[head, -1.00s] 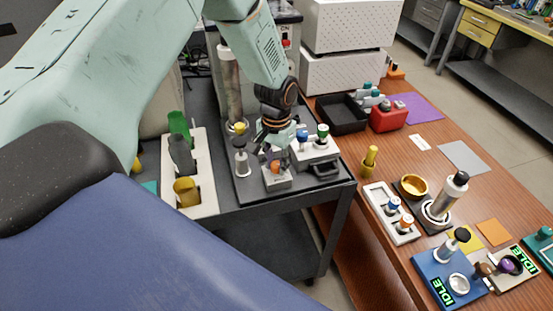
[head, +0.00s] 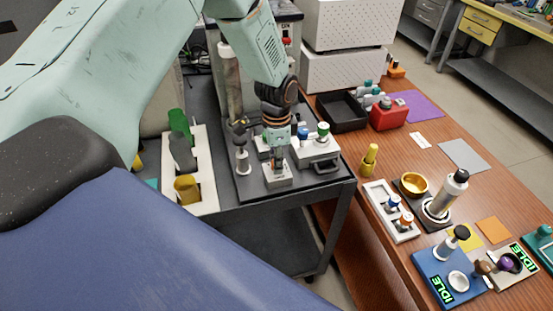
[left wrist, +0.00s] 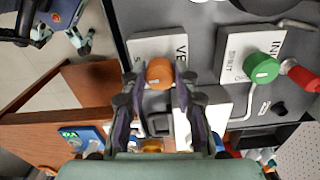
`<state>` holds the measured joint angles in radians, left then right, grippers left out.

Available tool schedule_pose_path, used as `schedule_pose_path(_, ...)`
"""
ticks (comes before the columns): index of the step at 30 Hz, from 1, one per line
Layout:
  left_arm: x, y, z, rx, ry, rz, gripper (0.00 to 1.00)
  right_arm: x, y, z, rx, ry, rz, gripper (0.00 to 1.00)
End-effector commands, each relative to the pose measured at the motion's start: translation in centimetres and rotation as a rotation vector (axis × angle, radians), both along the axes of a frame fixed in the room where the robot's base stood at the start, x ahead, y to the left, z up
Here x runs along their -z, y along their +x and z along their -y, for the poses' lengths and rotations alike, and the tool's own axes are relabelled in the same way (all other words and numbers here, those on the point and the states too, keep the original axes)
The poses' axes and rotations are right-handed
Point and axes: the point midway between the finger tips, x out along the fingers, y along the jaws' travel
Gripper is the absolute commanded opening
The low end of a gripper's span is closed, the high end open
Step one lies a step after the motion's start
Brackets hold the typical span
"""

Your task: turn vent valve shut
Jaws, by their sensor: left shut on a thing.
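The vent valve is a small white block (head: 278,177) near the front of the dark cart top. Its orange knob (left wrist: 159,72) shows in the left wrist view, beside a partly hidden label with the letters "VE". My left gripper (head: 278,160) points down over the block in the head view. In the left wrist view its two dark fingers (left wrist: 158,85) are shut on the orange knob, one on each side. In the head view the fingers mostly hide the knob. My right gripper is not in view.
A white block with a green knob (left wrist: 261,67) and a red knob (left wrist: 300,78) stand close by. A stemmed fixture (head: 241,155) is just left of the valve. A white holder (head: 205,160) with bottles stands further left. The wooden table (head: 345,215) is on the right.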

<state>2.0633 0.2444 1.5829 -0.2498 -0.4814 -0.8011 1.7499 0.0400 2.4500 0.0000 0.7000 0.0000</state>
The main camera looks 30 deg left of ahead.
Motion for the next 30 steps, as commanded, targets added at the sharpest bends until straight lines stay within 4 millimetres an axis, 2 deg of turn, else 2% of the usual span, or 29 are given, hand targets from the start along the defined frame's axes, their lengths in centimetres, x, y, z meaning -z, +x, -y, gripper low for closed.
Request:
schedule_pose_path(7, -0.14, 0.18, -0.03, 0.061, 0.001, 0.005, 0.0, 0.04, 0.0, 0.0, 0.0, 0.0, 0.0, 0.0)
schedule_pose_path(21, -0.16, 0.2, -0.04, 0.073, 0.001, 0.005, 0.0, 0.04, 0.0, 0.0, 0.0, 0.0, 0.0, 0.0)
schedule_pose_path(22, -0.16, 0.2, -0.04, 0.073, 0.001, 0.006, 0.31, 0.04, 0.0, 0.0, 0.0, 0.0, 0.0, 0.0)
schedule_pose_path(30, -0.08, 0.11, -0.02, 0.072, 0.001, 0.002, 0.52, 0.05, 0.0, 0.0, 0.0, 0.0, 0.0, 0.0)
